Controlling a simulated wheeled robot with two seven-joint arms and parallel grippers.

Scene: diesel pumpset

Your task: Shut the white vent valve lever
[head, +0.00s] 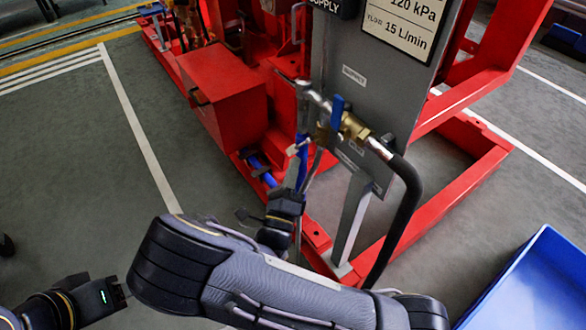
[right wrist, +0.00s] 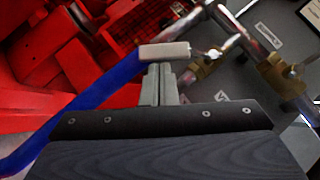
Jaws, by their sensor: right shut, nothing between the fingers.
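The white vent valve lever (head: 297,148) is a small pale handle left of a small brass valve (head: 322,136) in the head view. In the right wrist view the lever shows as a pale block (right wrist: 164,52) just beyond my fingertips, with the brass valve (right wrist: 206,66) to its right. My right gripper (head: 293,177) is shut and empty, just below the lever. Its fingertips (right wrist: 164,75) overlap the lever's near edge in the picture; I cannot tell whether they touch.
A larger brass valve (head: 353,126) with a blue lever (head: 337,107) and a black hose (head: 408,200) lie to the right. The red frame (head: 455,225), grey panel (head: 362,85) and blue bin (head: 535,285) are nearby.

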